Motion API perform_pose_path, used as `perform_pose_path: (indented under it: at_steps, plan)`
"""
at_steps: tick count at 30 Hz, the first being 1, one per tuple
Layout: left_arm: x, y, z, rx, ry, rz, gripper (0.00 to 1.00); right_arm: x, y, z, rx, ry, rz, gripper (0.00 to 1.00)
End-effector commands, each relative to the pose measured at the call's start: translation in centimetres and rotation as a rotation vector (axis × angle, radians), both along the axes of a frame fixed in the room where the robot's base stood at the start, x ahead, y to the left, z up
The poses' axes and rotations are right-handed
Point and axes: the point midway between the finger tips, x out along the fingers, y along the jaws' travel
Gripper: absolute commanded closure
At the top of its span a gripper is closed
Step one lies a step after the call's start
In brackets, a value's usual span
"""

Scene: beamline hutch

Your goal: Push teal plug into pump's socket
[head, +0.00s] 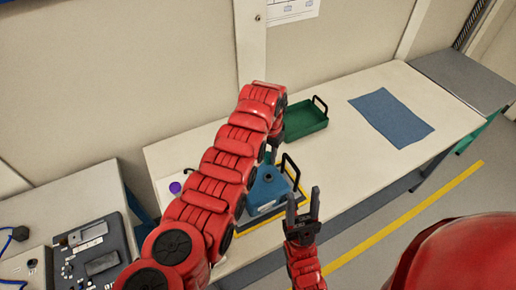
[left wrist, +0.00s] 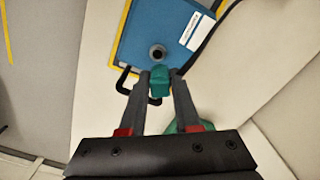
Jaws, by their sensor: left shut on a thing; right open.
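The blue pump (head: 267,188) stands on the table, and in the head view my left arm covers part of it. In the left wrist view the blue pump (left wrist: 135,35) shows a round dark socket (left wrist: 157,52) and a white label. My left gripper (left wrist: 159,84) is shut on the teal plug (left wrist: 159,78). The plug appears just below the socket in that picture, apart from it; its height above the pump is hard to tell. In the head view the plug is mostly hidden by the arm. My right gripper (head: 302,208) is open and empty, in front of the pump.
A black handle (head: 291,168) rises beside the pump. A green tray (head: 305,121) stands behind it, and a blue mat (head: 392,116) lies on the right. A purple round thing (head: 175,187) is left of my arm.

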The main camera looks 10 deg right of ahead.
Motion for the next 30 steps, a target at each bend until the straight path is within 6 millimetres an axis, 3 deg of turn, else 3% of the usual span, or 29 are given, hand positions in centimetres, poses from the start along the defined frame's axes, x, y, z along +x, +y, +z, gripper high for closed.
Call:
perform_pose_path:
  at_steps: [11,22,30]
  plan:
    - [-0.3,-0.4,-1.9,0.0,0.0,-0.009,1.0,0.0,0.0,-1.0,0.0,0.0,0.0,0.51]
    - [-0.4,-0.3,-6.1,0.002,0.002,-0.009,1.0,0.0,0.0,-4.2,0.0,0.0,0.0,0.51]
    - [-0.3,-0.4,-6.9,0.0,-0.001,-0.009,1.0,0.0,0.0,-5.0,0.0,0.0,0.0,0.51]
